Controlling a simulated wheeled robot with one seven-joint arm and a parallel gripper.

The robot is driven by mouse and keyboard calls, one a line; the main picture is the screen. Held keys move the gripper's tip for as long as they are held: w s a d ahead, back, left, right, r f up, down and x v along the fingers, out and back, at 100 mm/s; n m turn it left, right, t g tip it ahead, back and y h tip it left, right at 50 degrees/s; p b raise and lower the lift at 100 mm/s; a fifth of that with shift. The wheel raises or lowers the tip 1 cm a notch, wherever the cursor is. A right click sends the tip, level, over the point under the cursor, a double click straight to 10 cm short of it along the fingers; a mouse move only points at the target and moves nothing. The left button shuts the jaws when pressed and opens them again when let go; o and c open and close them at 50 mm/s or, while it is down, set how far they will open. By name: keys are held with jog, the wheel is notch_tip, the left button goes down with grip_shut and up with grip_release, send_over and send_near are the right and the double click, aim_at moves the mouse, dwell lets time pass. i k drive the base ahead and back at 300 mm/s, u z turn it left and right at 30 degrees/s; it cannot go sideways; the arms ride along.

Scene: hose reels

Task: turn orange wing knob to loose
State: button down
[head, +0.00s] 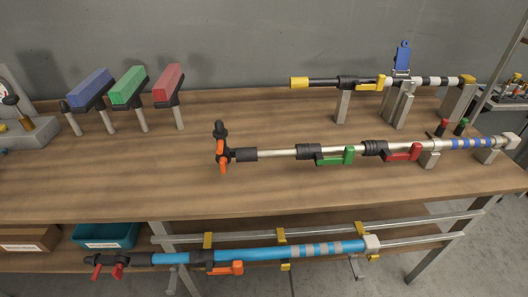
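The orange wing knob (222,147) sits at the left end of the silver middle pipe (275,154), beside a black collar (245,155). One orange wing points up towards a black end piece (220,129), and another orange part (223,168) hangs below. Whether the knob is tight or loose cannot be told from this view. My gripper is not in view.
Green (348,155) and red (403,153) levers sit along the same pipe. Blue, green and red blocks (128,86) stand on posts at back left. A blue pipe (280,253) with an orange lever (227,268) runs below. The tabletop left of the knob is clear.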

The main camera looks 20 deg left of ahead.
aim_at(223, 163)
jog(key=u, duration=0.85)
jog(key=k, duration=0.5)
jog(key=u, duration=0.15)
jog(key=i, duration=0.45)
jog(key=z, duration=0.05)
